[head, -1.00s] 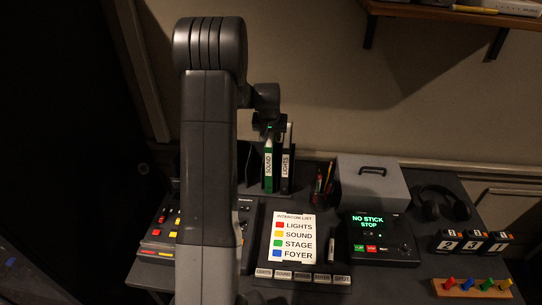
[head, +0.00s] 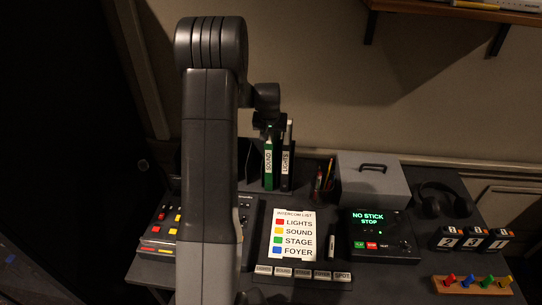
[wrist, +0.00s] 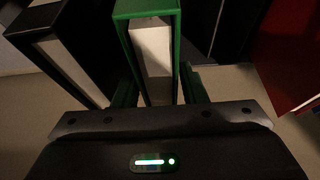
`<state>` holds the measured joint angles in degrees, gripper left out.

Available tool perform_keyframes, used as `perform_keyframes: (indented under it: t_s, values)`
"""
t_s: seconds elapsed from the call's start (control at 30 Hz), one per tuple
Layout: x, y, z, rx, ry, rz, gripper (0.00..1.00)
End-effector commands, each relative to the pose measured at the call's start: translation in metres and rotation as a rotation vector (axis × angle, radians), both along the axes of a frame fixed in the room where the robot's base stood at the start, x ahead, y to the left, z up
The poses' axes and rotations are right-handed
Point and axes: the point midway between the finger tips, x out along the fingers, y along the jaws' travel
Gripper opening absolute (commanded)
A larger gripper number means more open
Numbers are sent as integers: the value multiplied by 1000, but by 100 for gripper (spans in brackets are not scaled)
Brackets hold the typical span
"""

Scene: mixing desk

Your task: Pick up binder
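A green binder (head: 268,170) labelled SOUND stands upright on the desk in the head view. In the wrist view the green binder (wrist: 148,15) lies between the two fingers of my gripper (wrist: 160,85), one finger on each side. The fingers are apart and very close to its sides. I cannot tell whether they press on it. A dark binder (wrist: 35,20) is to the left in the wrist view. In the head view my arm partly hides this area, and my gripper (head: 266,126) is at the binders' tops.
A pen cup (head: 322,182) and a grey box (head: 372,180) stand right of the binders. The intercom list (head: 293,235), NO STICK panel (head: 380,237) and headphones (head: 443,200) lie in front and to the right. A shelf (head: 460,12) hangs at upper right.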

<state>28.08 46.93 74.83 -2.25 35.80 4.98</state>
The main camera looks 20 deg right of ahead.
Motion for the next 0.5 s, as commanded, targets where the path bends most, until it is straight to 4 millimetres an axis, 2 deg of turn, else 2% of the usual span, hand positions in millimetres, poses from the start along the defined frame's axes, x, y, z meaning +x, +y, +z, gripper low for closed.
perform_keyframes:
  t_s: [0.27,0.43,0.5]
  values:
    - [0,0,0,0,0,0,36]
    - [0,0,0,0,0,0,3]
    - [0,0,0,0,0,0,0]
